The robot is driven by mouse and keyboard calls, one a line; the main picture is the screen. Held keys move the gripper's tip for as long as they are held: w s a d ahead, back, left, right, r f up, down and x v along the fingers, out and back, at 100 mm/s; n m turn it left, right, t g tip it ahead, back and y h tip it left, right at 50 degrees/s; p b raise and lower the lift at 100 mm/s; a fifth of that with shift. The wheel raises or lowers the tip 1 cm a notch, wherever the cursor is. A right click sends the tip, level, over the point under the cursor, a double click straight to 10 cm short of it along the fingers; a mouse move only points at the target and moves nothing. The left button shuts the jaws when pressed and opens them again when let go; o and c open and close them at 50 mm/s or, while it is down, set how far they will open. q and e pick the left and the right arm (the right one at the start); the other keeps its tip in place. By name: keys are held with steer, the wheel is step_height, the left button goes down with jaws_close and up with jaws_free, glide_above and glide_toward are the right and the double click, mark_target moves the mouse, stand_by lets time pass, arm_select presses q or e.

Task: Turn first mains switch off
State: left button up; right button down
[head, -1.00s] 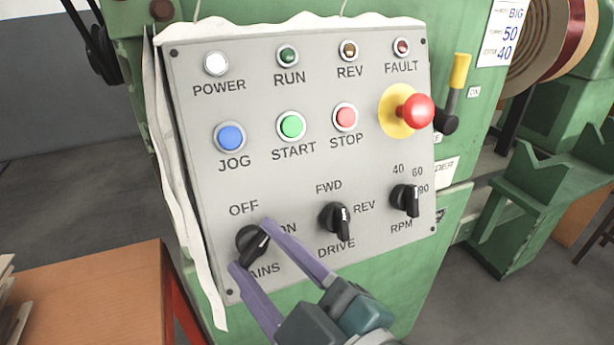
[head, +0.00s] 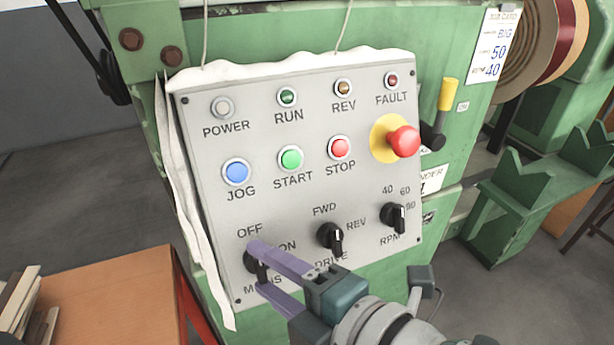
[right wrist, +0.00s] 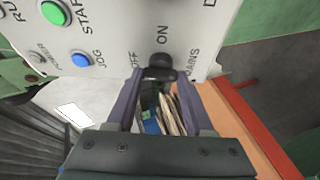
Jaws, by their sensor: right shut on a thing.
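The mains switch (head: 252,262) is a black rotary knob at the lower left of the grey control panel (head: 290,205), between its OFF and ON labels. My right gripper (head: 259,270) is shut on this knob, its purple fingers on either side and partly hiding it and the MAINS label. In the right wrist view the knob (right wrist: 158,69) sits between the fingertips. The POWER lamp (head: 222,107) is dull grey. The knob's exact pointing is hard to tell behind the fingers. My left gripper is not in view.
The DRIVE knob (head: 330,237) and RPM knob (head: 394,217) are to the right on the panel. The red emergency stop (head: 403,141) sticks out above them. A wooden-topped table (head: 105,300) stands at lower left.

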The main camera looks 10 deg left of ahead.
steer(key=shift+n, duration=0.3)
stand_by(0.4)
steer(key=shift+c, duration=1.4)
jaws_free()
steer(key=p+v, duration=0.3)
steer(key=v, duration=0.7)
steer(key=shift+r, duration=0.2)
steer(key=shift+w+a, duration=0.1)
steer(key=shift+w, duration=0.05)
